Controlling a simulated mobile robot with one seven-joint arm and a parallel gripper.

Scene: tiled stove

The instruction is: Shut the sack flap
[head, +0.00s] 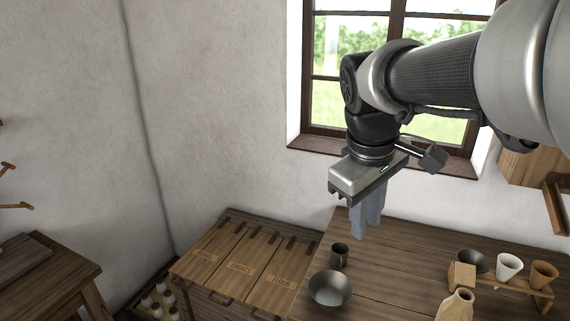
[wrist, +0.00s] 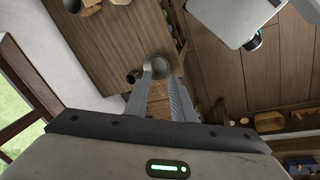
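I cannot make out a sack or a sack flap in either view. A wooden chest (head: 232,262) with three labelled lids stands low against the back wall in the head view. The right lid reads FLOUR; the other labels are hard to read. All three lids look flat and down. My gripper (head: 366,228) hangs in the air, fingers down, above the back of the wooden table and right of the chest. In the wrist view my gripper (wrist: 162,78) shows two fingers with a gap between them and nothing held.
Another wooden table (head: 45,275) is at the left. A basket (head: 158,302) with pale items stands on the floor. A window is behind my arm.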

